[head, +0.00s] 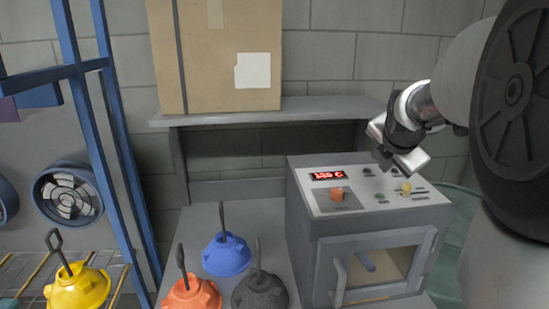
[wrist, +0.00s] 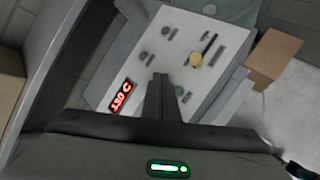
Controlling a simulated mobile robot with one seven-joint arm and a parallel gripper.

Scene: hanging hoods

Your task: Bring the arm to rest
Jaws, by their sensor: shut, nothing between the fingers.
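My arm comes in from the right in the head view. The panel bears a red display (head: 327,175), an orange button (head: 337,194) and a yellow knob (head: 405,187). Whether the fingers touch the panel I cannot tell.
A blue hood (head: 226,254), an orange hood (head: 192,293) and a dark hood (head: 260,292) stand left of the oven. A cardboard box (head: 215,45) sits on the shelf (head: 300,108).

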